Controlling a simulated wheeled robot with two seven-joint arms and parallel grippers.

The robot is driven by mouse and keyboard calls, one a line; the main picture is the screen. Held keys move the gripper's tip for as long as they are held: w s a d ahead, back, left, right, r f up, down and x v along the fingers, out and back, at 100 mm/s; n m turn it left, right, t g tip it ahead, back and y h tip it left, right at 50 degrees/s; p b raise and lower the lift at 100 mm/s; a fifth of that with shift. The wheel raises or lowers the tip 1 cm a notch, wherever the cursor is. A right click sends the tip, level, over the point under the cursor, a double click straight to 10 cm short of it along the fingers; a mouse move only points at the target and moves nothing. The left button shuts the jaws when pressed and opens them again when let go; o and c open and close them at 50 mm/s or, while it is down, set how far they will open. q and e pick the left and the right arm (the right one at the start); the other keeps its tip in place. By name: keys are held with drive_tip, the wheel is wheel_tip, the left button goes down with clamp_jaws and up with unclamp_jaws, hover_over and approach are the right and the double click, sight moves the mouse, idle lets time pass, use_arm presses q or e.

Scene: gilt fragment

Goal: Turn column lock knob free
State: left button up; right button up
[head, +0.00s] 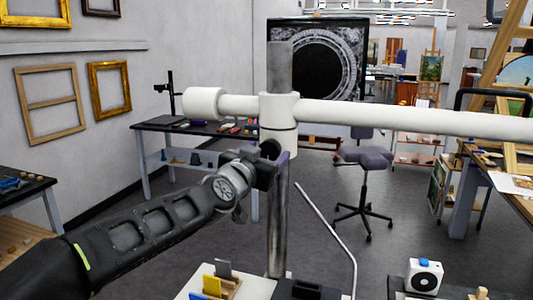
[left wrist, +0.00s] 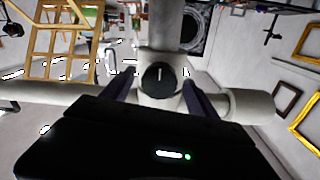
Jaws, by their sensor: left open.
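The lock knob is a round black knob with a short white line (left wrist: 158,80), standing upright in the left wrist picture, on the face of a white collar (head: 279,124). In the head view the knob (head: 270,148) shows only in part above my gripper. The collar sits on a grey metal column (head: 279,68) and carries a long white horizontal arm (head: 400,116). My left gripper (head: 275,163) is at the collar's lower front. In the left wrist view its open fingers (left wrist: 160,92) stand on either side of the knob, with gaps showing. My right gripper is out of view.
A white-capped arm end (head: 203,103) juts left of the collar. A thin bent rod (head: 328,225) rises right of the column. A stool (head: 365,158) stands behind on open floor.

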use_arm(q)
drive_tip(key=c, duration=1.4)
